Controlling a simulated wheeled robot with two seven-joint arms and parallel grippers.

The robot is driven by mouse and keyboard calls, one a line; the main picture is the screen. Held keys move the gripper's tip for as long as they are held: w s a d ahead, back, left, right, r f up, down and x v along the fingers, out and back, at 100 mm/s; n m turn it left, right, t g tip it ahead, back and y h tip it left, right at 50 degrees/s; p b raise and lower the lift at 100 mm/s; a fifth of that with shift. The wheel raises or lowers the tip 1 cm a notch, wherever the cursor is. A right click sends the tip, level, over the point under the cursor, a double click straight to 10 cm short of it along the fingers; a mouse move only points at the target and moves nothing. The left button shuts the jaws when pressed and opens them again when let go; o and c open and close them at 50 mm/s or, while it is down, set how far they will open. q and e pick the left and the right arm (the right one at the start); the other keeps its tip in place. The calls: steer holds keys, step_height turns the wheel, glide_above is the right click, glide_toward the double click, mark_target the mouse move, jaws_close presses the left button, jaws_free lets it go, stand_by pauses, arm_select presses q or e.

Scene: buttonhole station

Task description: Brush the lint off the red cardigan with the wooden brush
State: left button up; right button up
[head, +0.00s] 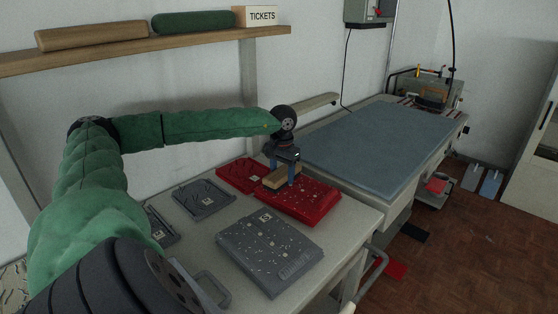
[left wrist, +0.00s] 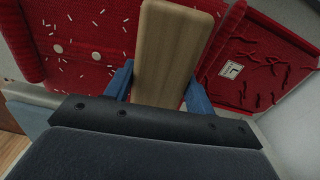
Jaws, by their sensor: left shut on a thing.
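The red cardigan (head: 312,203) lies folded on the table, with white lint specks and pale buttons on it; it also shows at the left wrist view's upper left (left wrist: 100,72). My left gripper (head: 284,172) has its blue fingers shut on the wooden brush (head: 275,180). The brush (left wrist: 165,55) is at the cardigan's left part in the head view; I cannot tell whether it touches the cloth. Its underside is hidden. My right gripper is not in view.
A red piece (head: 236,173) with loose red threads and a label lies left of the cardigan. A grey garment (head: 270,255) with pale specks lies in front. A grey labelled piece (head: 203,198) lies further left.

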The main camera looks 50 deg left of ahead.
mark_target(297, 189)
arm_select(q)
steer(key=shift+w+d, duration=0.25)
steer(key=shift+d, duration=0.85)
steer(key=shift+w+d, duration=0.2)
steer(key=shift+d, duration=0.85)
steer(key=shift+d, duration=0.1)
steer(key=shift+w+d, duration=0.2)
steer(key=shift+d, duration=0.7)
steer(key=shift+w+d+r, duration=0.1)
steer(key=shift+w+d, duration=0.15)
steer(key=shift+d, duration=0.75)
steer(key=shift+w+d, duration=0.25)
steer(key=shift+d, duration=0.8)
steer(key=shift+w+d, duration=0.2)
steer(key=shift+d, duration=0.85)
steer(key=shift+s+a+f+b, duration=0.2)
steer(key=shift+a+b, duration=0.3)
steer(key=shift+a, duration=0.25)
steer(key=shift+s+a+r+b, duration=0.15)
steer(key=shift+a+b, duration=0.2)
steer(key=shift+a, duration=0.35)
steer(key=shift+s+a+b, duration=0.15)
steer(key=shift+a+b, duration=0.15)
steer(key=shift+a, duration=0.4)
steer(key=shift+s+a+b, duration=0.1)
steer(key=shift+a+b, duration=0.3)
steer(key=shift+a, duration=0.2)
steer(key=shift+s+a, duration=0.1)
steer(key=shift+a, duration=0.35)
